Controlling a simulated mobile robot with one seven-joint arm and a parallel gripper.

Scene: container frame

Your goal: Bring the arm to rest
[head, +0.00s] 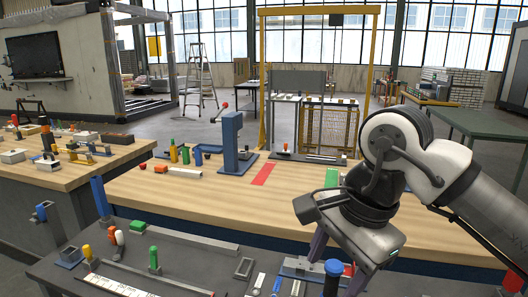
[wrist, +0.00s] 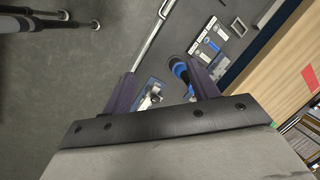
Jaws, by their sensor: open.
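My gripper (head: 335,268) hangs at the right of the head view, pointing down over the dark front bench. Its two purple fingers also show in the wrist view (wrist: 162,86), spread apart with nothing gripped between them. A blue-topped cylinder (head: 333,267) stands close by the fingers in the head view. It shows beyond the right finger in the wrist view (wrist: 180,70); I cannot tell whether they touch. My arm is bent and reaches in from the right edge.
The dark bench (head: 190,262) holds a green-topped part (head: 153,258) and several small fittings. Behind it, a wooden table (head: 210,205) carries a blue post (head: 232,145), a red strip (head: 263,174) and a green strip (head: 332,177). A yellow frame (head: 262,80) stands behind.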

